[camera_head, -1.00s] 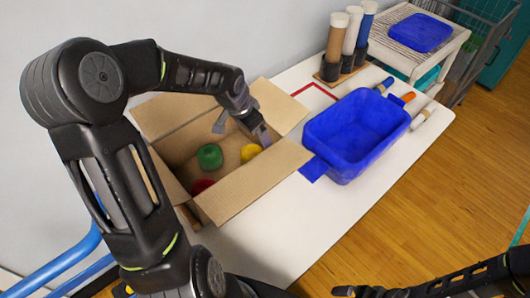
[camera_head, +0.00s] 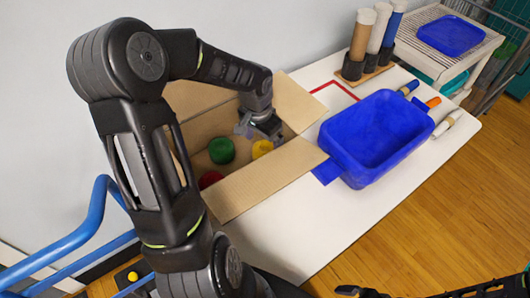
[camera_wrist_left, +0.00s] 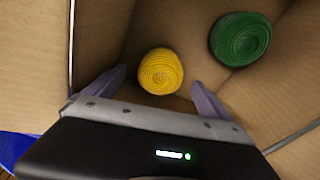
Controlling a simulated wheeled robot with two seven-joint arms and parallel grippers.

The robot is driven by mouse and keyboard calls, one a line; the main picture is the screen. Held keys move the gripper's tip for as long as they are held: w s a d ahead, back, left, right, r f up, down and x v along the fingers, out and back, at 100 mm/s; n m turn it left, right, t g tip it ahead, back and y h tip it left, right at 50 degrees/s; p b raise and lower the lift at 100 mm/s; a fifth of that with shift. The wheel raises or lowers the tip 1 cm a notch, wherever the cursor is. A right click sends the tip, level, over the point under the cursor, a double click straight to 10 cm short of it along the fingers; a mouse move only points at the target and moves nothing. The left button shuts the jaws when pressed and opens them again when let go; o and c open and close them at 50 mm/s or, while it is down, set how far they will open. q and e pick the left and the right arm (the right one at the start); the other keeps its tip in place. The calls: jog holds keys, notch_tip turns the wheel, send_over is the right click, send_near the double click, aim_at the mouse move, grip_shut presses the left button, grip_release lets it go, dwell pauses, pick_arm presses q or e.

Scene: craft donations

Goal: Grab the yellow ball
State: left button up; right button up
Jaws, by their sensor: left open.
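The yellow ball (camera_head: 262,149) lies inside an open cardboard box (camera_head: 262,177) on the white table. It looks like wound yarn in the left wrist view (camera_wrist_left: 160,71). A green ball (camera_head: 221,150) lies to its left, and a red ball (camera_head: 209,180) is partly hidden by the box's front flap. My left gripper (camera_head: 258,130) is over the box, close to the yellow ball. In the left wrist view my left gripper (camera_wrist_left: 158,88) is open, with the yellow ball ahead and between its fingers, apart from both. My right gripper (camera_head: 350,290) shows only partly at the bottom edge.
A blue bin (camera_head: 338,150) stands on the white table (camera_head: 300,235) right of the box. A rack with a blue tray (camera_head: 450,35) is at the back right. The box flaps stick outward around the opening.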

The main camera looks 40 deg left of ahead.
aim_at(264, 148)
pick_arm(q)
jog(key=shift+f, duration=0.2)
jog(key=f, duration=0.5)
jog(key=shift+w, duration=0.4)
jog(key=shift+c, duration=0.3)
jog(key=c, duration=1.4)
